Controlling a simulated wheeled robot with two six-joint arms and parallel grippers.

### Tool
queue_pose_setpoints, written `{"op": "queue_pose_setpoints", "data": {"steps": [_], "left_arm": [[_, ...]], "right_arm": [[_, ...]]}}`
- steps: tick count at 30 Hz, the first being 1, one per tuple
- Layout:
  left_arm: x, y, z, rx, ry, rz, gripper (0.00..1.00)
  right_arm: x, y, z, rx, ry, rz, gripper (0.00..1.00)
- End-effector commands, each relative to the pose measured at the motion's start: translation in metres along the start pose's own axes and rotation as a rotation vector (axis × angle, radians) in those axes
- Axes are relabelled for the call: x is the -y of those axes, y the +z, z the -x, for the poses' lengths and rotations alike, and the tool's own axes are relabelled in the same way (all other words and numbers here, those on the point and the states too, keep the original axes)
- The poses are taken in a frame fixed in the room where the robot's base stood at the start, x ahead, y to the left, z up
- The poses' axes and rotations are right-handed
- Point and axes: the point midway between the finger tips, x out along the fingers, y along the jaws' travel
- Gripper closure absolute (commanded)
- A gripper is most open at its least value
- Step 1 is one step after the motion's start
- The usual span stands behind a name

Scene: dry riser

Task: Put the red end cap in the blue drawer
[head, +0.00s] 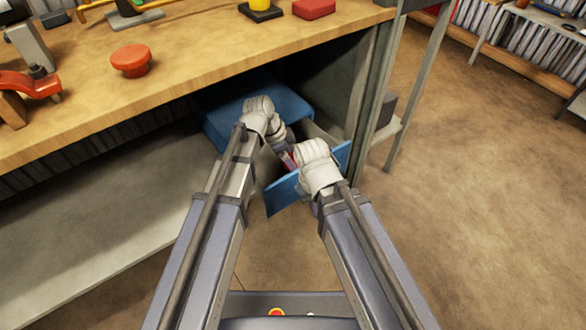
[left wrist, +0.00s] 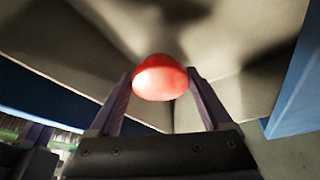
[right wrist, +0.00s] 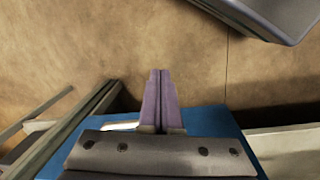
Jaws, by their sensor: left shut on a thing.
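The red end cap (left wrist: 160,78) is between the two fingers of my left gripper (left wrist: 160,88), which is shut on it. In the head view my left gripper (head: 288,158) reaches down over the pulled-out blue drawer (head: 284,197), and only a little red shows there. Around the cap, the left wrist view shows pale drawer walls and a blue panel (left wrist: 298,88). I cannot tell how far the cap is above the drawer bottom. My right gripper (right wrist: 158,75) has its fingers together with nothing between them, beside the drawer's blue front (right wrist: 212,120).
The blue drawer housing (head: 228,125) stands under the wooden workbench (head: 200,65). A similar red round piece (head: 131,60) and a red block (head: 313,8) lie on the bench top. A grey bench leg (head: 375,90) stands right of the drawer. The floor at right is clear.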

Motion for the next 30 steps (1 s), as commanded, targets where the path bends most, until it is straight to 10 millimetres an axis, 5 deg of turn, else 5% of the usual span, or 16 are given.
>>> {"op": "queue_pose_setpoints", "data": {"steps": [9, 22, 23, 26, 30], "left_arm": [[0.0, 0.014, -0.034, 0.0, 0.0, 0.0, 0.98], [0.0, 0.015, -0.036, 0.0, 0.0, 0.0, 0.98], [0.0, 0.015, -0.035, 0.0, 0.0, 0.0, 0.15], [0.0, 0.014, -0.035, 0.0, 0.0, 0.0, 0.05], [0.0, 0.014, -0.035, 0.0, 0.0, 0.0, 0.05]], "right_arm": [[0.004, -0.002, -0.036, 0.0, -0.001, -0.005, 1.0], [0.004, -0.002, -0.039, 0.0, -0.001, -0.007, 1.0], [0.004, -0.002, -0.038, 0.0, -0.001, -0.007, 1.0], [0.004, -0.002, -0.037, 0.0, -0.001, -0.007, 1.0], [0.004, -0.002, -0.037, 0.0, -0.001, -0.007, 1.0]]}}
